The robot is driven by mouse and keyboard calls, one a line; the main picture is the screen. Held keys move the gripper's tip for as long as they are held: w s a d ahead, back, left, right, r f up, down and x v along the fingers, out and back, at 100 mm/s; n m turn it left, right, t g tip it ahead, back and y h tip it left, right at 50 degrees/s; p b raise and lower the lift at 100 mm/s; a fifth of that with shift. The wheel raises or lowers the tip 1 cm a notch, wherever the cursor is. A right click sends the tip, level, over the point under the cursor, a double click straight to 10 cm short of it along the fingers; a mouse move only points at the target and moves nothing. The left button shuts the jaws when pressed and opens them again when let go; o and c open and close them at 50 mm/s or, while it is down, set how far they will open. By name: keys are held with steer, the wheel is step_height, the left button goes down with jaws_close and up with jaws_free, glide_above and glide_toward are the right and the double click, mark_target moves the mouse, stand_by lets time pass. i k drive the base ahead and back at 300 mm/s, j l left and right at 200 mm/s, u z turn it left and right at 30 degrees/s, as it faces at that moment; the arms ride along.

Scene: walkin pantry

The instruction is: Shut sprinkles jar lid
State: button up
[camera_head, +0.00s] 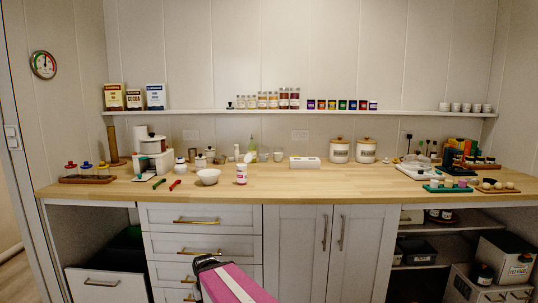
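A small white jar with a reddish label (241,175) stands upright near the front of the wooden counter, just right of a white bowl. It may be the sprinkles jar, but its label is too small to read. My gripper (205,262) is the dark end of my pink arm at the bottom of the view. It is in front of the drawers, below the counter top and well apart from the jar. Its fingers are too small and dark to tell open from shut.
The white bowl (208,177) and red and green utensils lie left of the jar. Canisters (339,151) stand at the back, and a long shelf (300,111) with spice jars runs above. The counter (310,182) right of the jar is clear near its front edge.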

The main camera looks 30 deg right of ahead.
mark_target(248, 159)
steer(key=l, duration=1.6)
